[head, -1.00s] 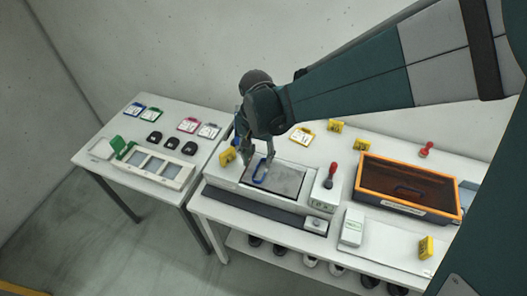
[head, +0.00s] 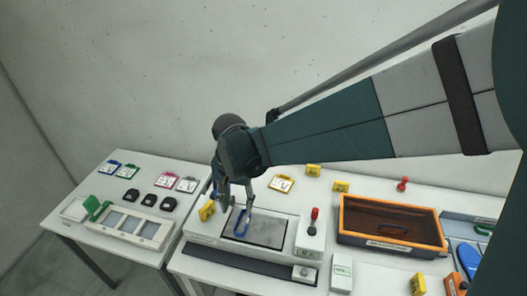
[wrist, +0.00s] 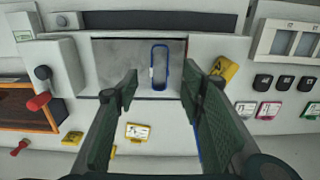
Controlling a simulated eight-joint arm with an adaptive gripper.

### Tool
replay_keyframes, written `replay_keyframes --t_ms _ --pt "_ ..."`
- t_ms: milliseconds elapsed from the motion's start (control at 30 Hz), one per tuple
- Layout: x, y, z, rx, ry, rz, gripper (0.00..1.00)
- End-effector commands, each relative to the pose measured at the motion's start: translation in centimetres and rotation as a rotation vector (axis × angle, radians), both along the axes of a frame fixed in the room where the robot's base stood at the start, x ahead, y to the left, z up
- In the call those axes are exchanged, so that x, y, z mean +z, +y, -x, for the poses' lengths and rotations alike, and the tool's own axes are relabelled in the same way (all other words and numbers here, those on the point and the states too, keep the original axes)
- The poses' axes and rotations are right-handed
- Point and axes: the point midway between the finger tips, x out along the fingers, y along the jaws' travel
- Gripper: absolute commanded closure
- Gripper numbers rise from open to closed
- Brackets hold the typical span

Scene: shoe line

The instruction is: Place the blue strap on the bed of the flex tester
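The blue strap (head: 241,226), a narrow closed loop, lies on the grey bed (head: 266,233) of the flex tester (head: 203,224), left of the bed's middle. In the wrist view the strap (wrist: 154,72) lies near the right edge of the bed (wrist: 115,58). My gripper (head: 236,202) is over the left part of the bed, close to the strap. In the wrist view my gripper (wrist: 160,82) is open, with its two fingers wide apart and nothing held between them. The strap shows beyond and between the fingertips, with no finger seen touching it.
A red-knobbed lever box (head: 312,236) stands right of the bed. Farther right is an orange-rimmed brown tray (head: 342,236) with a dark loop inside. Yellow tags (head: 207,210) stand around the tester. A left table (head: 84,190) holds a panelled white frame, black pieces and coloured cards.

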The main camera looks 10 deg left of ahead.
Motion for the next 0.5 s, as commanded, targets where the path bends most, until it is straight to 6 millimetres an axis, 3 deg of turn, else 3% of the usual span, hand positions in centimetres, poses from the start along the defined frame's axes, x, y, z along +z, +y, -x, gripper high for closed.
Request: replay_keyframes --t_ms 333,500 --pt "0.1 -0.1 0.0 0.0 -0.001 -0.001 0.6" --pt "0.7 -1.2 -0.3 -0.002 -0.009 -0.008 0.6"
